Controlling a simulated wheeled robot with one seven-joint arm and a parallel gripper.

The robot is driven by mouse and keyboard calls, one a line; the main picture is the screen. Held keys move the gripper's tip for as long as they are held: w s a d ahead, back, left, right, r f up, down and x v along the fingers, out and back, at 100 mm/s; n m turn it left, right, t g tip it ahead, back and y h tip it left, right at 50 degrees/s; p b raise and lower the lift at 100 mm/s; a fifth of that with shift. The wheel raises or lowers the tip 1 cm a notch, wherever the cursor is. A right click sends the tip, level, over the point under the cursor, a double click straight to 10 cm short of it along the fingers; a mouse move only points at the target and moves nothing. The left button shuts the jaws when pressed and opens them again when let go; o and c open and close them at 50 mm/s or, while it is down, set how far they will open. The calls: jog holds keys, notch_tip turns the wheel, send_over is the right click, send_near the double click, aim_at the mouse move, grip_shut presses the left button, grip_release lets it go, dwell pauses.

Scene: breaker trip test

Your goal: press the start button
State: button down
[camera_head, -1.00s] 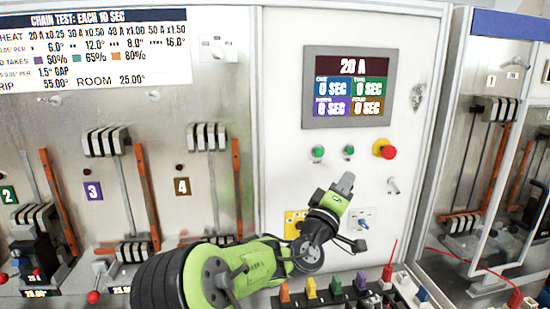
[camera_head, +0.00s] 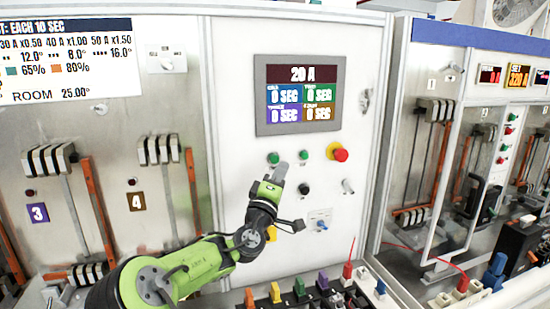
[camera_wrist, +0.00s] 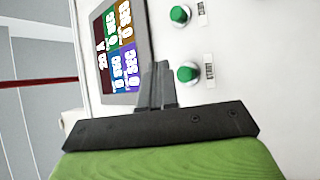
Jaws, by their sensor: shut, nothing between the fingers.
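Two green buttons sit on the white panel below the screen: a left one (camera_head: 273,158) and a right one (camera_head: 303,154). In the wrist view, my closed fingers (camera_wrist: 158,72) point at the panel beside the nearer green button (camera_wrist: 187,73); the other (camera_wrist: 180,14) is at the top edge. I cannot tell whether the tip touches the panel.
The screen (camera_head: 299,94) reads 20 A and 0 SEC. Several coloured plugs (camera_head: 299,287) stand below. Breaker levers (camera_head: 160,150) are at left.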

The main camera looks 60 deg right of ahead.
jog(key=shift+w+d, duration=0.9)
jog(key=shift+w, duration=0.05)
jog(key=shift+d, duration=0.1)
dwell(1.3)
jog(key=shift+w+d, duration=0.2)
jog(key=shift+w, duration=0.1)
jog(key=shift+w+d, duration=0.3)
jog(key=shift+d, duration=0.05)
dwell(0.7)
jog(key=shift+a, duration=0.1)
jog(key=shift+s+a, duration=0.55)
jog(key=shift+s, duration=0.05)
jog(key=shift+s+a+b, duration=1.05)
jog(key=shift+s+a, duration=0.75)
